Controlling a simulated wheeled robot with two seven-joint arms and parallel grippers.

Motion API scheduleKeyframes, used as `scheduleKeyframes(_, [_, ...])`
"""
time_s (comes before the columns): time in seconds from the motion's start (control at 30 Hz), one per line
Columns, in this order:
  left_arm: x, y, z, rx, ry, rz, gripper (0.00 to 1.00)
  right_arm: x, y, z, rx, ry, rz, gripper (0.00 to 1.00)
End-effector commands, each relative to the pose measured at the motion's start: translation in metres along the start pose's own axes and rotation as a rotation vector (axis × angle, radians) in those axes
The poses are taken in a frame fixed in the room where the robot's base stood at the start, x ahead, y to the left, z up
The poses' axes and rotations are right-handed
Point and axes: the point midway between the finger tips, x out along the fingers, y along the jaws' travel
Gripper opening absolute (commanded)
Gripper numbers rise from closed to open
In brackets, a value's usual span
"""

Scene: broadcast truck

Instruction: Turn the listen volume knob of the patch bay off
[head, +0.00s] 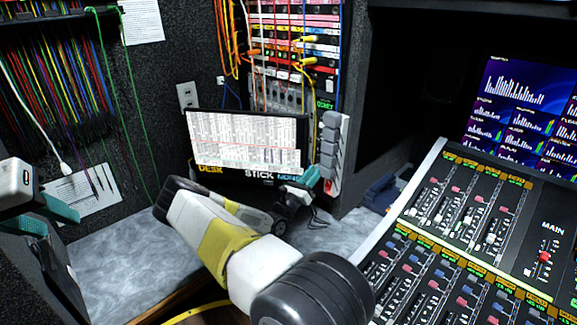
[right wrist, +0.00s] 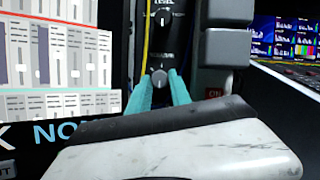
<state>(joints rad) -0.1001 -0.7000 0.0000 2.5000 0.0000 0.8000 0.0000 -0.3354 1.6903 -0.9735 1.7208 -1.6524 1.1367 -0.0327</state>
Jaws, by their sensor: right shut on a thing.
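The listen volume knob (right wrist: 160,78) is a small round grey knob on a dark panel in the right wrist view. Its small label is too blurred to read. The teal fingers of my right gripper (right wrist: 159,90) are closed on its two sides. In the head view my right gripper (head: 311,178) reaches the right edge of the monitor, and the knob is hidden there. The patch bay (head: 292,60) rises behind with coloured cables. The knob's pointer direction is not clear. My left gripper (head: 42,214) is at the far left, open and empty.
A second knob (right wrist: 162,19) sits just above the held one. The monitor (head: 247,140) stands close on the left, and grey rocker switches (head: 331,135) are close on the right. A mixing console (head: 470,235) fills the right side. The grey desk top (head: 120,265) is mostly clear.

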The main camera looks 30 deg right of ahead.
Motion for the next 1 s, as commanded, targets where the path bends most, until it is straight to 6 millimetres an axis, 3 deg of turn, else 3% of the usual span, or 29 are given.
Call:
scheduleKeyframes(0.5, [0.0,0.0,0.0,0.0,0.0,0.0,0.36,-0.0008,0.0006,-0.0012,-0.02,0.003,0.01,0.0])
scheduleKeyframes(0.53, [0.0,0.0,0.0,0.0,0.0,0.0,0.36,-0.0008,0.0006,-0.0012,-0.02,0.003,0.01,0.28])
scheduleKeyframes(0.63, [0.0,0.0,0.0,0.0,0.0,0.0,0.36,-0.0006,0.0005,-0.0009,-0.02,0.002,0.01,0.46])
scheduleKeyframes(1.0, [0.0,0.0,0.0,0.0,0.0,0.0,0.36,-0.0045,0.0004,-0.0002,-0.018,0.001,0.009,0.46])
